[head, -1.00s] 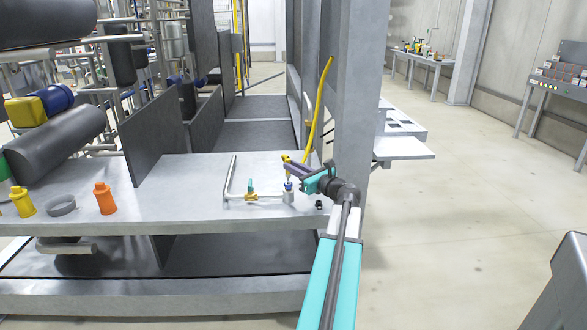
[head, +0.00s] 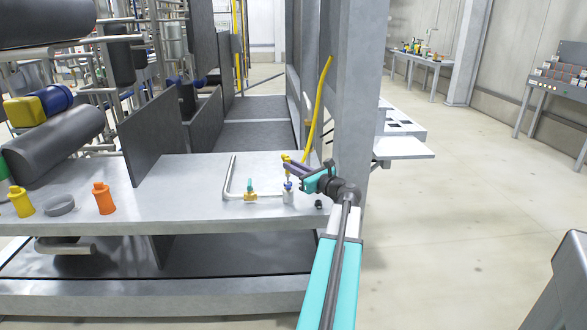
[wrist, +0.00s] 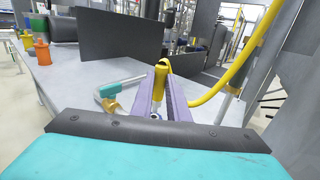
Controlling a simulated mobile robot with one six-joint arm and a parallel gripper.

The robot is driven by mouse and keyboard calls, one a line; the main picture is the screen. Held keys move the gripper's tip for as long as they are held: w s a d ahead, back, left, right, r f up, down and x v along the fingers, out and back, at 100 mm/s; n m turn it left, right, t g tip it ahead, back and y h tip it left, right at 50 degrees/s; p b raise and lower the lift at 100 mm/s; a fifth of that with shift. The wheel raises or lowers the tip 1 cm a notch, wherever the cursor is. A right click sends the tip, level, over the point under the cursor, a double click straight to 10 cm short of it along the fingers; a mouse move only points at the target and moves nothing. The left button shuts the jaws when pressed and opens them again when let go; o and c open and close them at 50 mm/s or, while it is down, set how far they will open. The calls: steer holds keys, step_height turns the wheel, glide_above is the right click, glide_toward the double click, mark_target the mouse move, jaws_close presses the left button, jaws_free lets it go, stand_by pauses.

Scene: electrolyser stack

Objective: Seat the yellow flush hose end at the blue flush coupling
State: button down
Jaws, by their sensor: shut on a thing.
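My gripper (head: 287,166) is shut on the yellow flush hose end (wrist: 160,84), which stands roughly upright between the two purple fingers (wrist: 161,105) in the wrist view. The yellow hose (head: 319,110) runs from its top up to the grey post. The blue flush coupling (head: 288,186) sits on a short pale cylinder on the bench, just below the hose end in the head view. In the wrist view the fingers mostly hide the coupling. I cannot tell whether the hose end touches it.
A pipe with a brass valve and teal handle (head: 250,190) lies just left of the coupling. The grey post (head: 357,100) rises close on the right. A dark upright plate (head: 153,135) and orange (head: 104,198) and yellow (head: 21,202) fittings stand further left on the bench.

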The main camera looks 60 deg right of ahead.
steer(key=shift+f+b, duration=1)
steer(key=shift+f, duration=0.35)
stand_by(0.8)
steer(key=c, duration=1.6)
jaws_free()
steer(key=shift+c, duration=0.2)
steer(key=v, duration=1.4)
steer(key=shift+d+f, duration=0.1)
